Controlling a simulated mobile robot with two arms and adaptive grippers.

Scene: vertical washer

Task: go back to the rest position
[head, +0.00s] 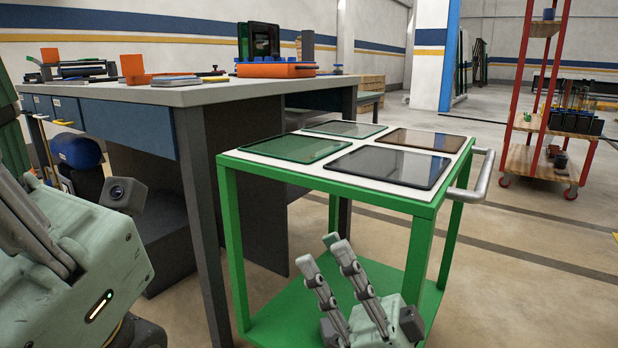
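My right gripper (321,252) is at the bottom middle, in front of the green cart (228,230). Its two fingers point up and stand apart, with nothing between them. My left gripper (28,220) is large and close at the left edge. Its fingers are seen from the side and partly cut off, so their opening and anything between them cannot be made out.
The cart's white top holds a green pane (295,148), a clear pane (345,129), a brown pane (425,140) and a dark grey pane (388,166). A workbench (190,96) with an orange-and-blue rack (275,70) stands behind. A red shelf trolley (535,160) is at right. Floor is clear at right.

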